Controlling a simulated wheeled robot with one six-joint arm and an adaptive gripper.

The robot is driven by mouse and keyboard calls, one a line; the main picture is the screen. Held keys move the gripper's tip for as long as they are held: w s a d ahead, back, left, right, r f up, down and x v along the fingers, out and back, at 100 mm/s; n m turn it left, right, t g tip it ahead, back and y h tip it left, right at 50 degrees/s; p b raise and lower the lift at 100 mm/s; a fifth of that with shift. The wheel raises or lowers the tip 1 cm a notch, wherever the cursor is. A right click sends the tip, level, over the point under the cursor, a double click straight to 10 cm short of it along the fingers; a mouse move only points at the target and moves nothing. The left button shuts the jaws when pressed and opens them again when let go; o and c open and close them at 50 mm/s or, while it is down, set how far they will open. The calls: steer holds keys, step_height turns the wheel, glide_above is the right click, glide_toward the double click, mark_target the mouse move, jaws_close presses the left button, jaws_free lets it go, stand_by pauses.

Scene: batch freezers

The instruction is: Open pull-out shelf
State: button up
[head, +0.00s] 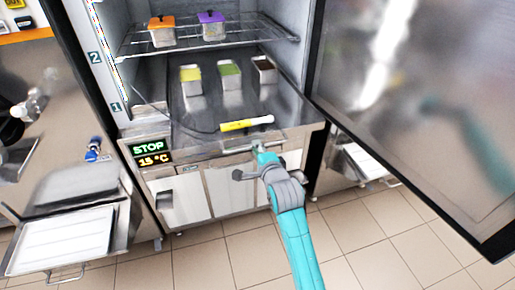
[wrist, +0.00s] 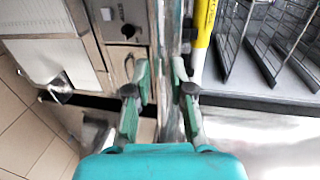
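The freezer's pull-out shelf (head: 232,124) is a grey metal surface at the bottom of the open cabinet, with a yellow and white stick-like object (head: 246,124) near its front edge. A horizontal metal handle bar (head: 236,150) runs below that edge. My gripper (head: 259,150) is at the right part of the bar in the head view. In the wrist view, my gripper's teal fingers (wrist: 162,84) stand apart on both sides of a narrow grey metal strip (wrist: 170,30). Contact with the strip cannot be made out.
The freezer door (head: 390,90) stands open on the right. Containers with orange (head: 161,21) and purple (head: 211,17) lids stand on a wire rack; open containers (head: 229,70) stand below. A white tray (head: 62,240) juts out at the left. The tiled floor (head: 215,262) in front is clear.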

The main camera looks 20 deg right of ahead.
steer(key=v, duration=1.1)
steer(key=s+f+n, duration=0.4)
steer(key=s+f, duration=0.2)
steer(key=s, duration=0.5)
steer(key=s+f+n, duration=0.4)
steer(key=s+f, duration=0.3)
steer(key=s, duration=0.3)
steer(key=s+r+n, duration=0.3)
steer(key=s+n, duration=0.7)
steer(key=s, duration=1.4)
steer(key=shift+s+g, duration=0.15)
steer(key=shift+g, duration=0.25)
